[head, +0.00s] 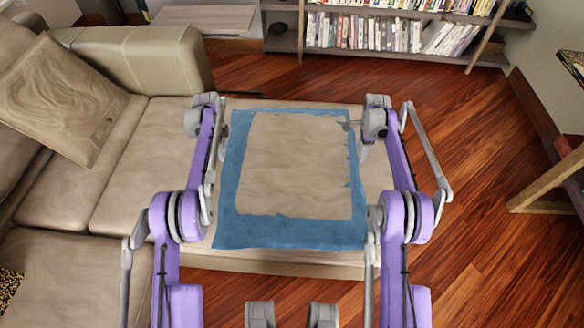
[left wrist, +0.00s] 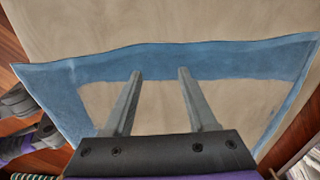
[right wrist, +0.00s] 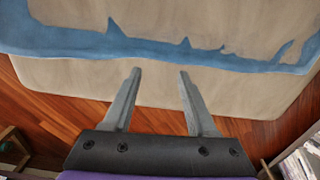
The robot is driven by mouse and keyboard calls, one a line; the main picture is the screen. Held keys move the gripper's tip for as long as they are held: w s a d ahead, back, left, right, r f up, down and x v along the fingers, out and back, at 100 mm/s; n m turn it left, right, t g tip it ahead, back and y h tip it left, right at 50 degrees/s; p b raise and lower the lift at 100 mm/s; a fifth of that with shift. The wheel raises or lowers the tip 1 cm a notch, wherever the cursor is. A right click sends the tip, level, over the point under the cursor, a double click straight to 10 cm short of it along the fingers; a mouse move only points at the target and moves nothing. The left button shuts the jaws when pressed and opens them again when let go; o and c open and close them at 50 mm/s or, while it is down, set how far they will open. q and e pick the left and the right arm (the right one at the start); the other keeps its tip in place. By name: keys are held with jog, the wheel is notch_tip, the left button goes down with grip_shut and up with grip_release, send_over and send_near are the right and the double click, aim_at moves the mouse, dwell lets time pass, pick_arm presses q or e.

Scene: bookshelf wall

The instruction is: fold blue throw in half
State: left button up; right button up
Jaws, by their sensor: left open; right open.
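The blue throw (head: 233,170) lies spread flat on the sofa's chaise seat in the head view. Only its border shows blue; its middle shows beige like the cushion, with a jagged line between them. In the left wrist view the throw (left wrist: 220,62) runs across as a blue band, and my open left gripper (left wrist: 160,72) has its fingertips over that band. In the right wrist view my open right gripper (right wrist: 160,71) has its fingertips at the near edge of the blue band (right wrist: 75,47), above the bare cushion. Both grippers are empty. Contact with the cloth cannot be told.
The beige sofa (head: 120,180) extends left, with a cushion (head: 62,98) leaning on its back. A bookshelf (head: 375,32) stands at the back. A wooden frame (head: 545,185) stands at the right. Wooden floor (head: 480,150) is clear right of the chaise.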

aim_at(228, 167)
pick_arm(q)
jog(key=shift+f, duration=3.95)
pick_arm(e)
jog(key=shift+f, duration=3.9)
pick_arm(q)
jog(key=shift+f, duration=0.25)
pick_arm(e)
jog(key=shift+f, duration=0.25)
pick_arm(q)
jog(key=shift+r, duration=0.1)
jog(key=shift+c, duration=1.1)
pick_arm(e)
jog(key=shift+s+r, duration=0.1)
jog(key=shift+c, duration=1.1)
pick_arm(q)
grip_shut()
pick_arm(e)
grip_shut()
